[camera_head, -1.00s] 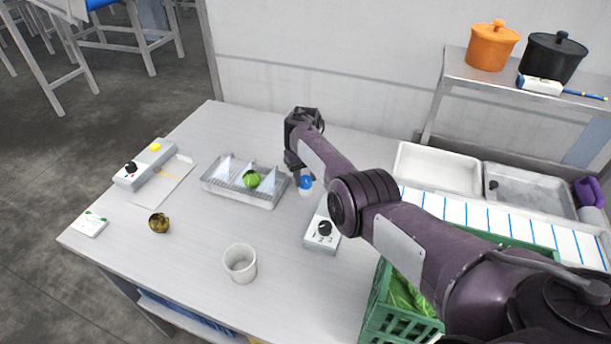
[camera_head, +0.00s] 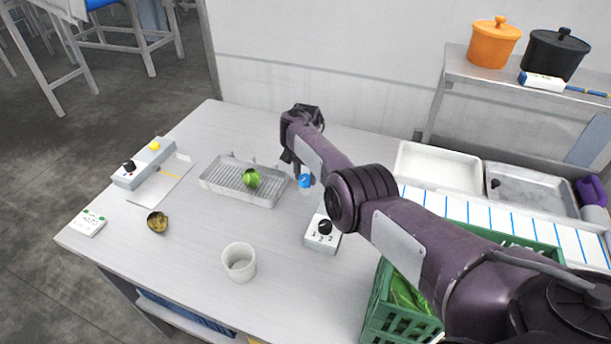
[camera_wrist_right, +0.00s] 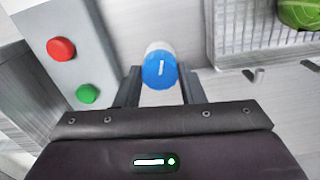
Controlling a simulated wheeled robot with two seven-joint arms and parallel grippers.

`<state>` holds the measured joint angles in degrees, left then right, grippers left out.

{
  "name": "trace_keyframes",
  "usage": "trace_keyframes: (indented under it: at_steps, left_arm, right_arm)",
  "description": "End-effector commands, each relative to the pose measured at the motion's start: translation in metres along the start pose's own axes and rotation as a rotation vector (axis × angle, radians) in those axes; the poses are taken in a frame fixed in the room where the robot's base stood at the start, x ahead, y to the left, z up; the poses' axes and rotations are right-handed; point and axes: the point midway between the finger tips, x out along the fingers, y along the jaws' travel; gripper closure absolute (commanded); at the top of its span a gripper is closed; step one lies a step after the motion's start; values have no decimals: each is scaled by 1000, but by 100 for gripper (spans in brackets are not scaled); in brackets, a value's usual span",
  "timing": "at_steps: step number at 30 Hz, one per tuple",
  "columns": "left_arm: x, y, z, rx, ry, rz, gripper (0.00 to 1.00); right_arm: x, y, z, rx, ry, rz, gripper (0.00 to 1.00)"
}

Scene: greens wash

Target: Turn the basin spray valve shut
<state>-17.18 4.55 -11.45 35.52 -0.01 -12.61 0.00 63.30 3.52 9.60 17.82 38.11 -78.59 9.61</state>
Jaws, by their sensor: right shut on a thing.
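The spray valve has a blue round cap with a white line mark, on a pale body. In the head view the blue cap (camera_head: 305,181) stands just right of the basin. In the wrist view the cap (camera_wrist_right: 159,71) sits between both fingers of my right gripper (camera_wrist_right: 160,84), which is shut on it. The white mark points along the fingers. The gripper also shows in the head view (camera_head: 301,172), partly hiding the valve. The basin (camera_head: 210,184) is a shallow rack-like tray with a green vegetable (camera_head: 251,178) in it. No spray shows over it. My left gripper is not in view.
A white cup (camera_head: 239,262), a brown-green bowl (camera_head: 157,222) and a green crate (camera_head: 376,318) stand nearby.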

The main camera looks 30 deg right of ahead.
Motion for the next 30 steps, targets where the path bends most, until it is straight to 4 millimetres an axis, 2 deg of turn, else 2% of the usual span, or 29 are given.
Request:
trace_keyframes:
  at_steps: [6, 15, 30]
  left_arm:
    - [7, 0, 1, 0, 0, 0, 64]
    - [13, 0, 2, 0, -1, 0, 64]
    - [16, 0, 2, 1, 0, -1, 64]
  right_arm:
    - [1, 0, 0, 192, 1, -1, 87]
    - [0, -1, 0, 388, 0, -1, 87]
    - [0, -1, 0, 495, 0, -1, 87]
